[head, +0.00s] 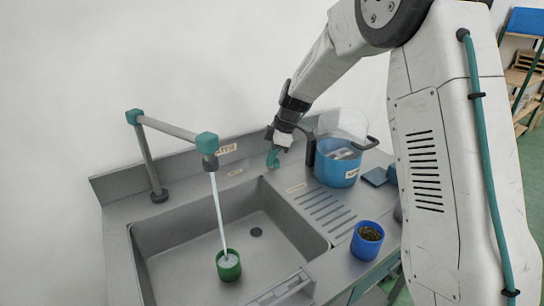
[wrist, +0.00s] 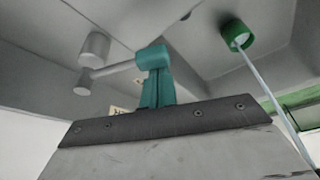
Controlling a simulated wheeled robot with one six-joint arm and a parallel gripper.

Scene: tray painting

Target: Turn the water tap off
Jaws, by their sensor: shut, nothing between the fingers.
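The tap (head: 170,130) rises from the left back of the sink as a grey pipe with teal corners. White water (head: 217,205) runs from its spout into a green cup (head: 229,265) in the basin. My gripper (head: 273,158) is low over the sink's back right rim, right of the spout, with its teal fingers together and empty. In the wrist view, my gripper (wrist: 153,58) is beside a grey rod (wrist: 115,72) with a grey cylinder (wrist: 95,46) at its far end; I cannot tell whether they touch. The green cup (wrist: 237,36) and stream also show there.
The wall is close behind the sink. Shelves (head: 524,75) stand far right.

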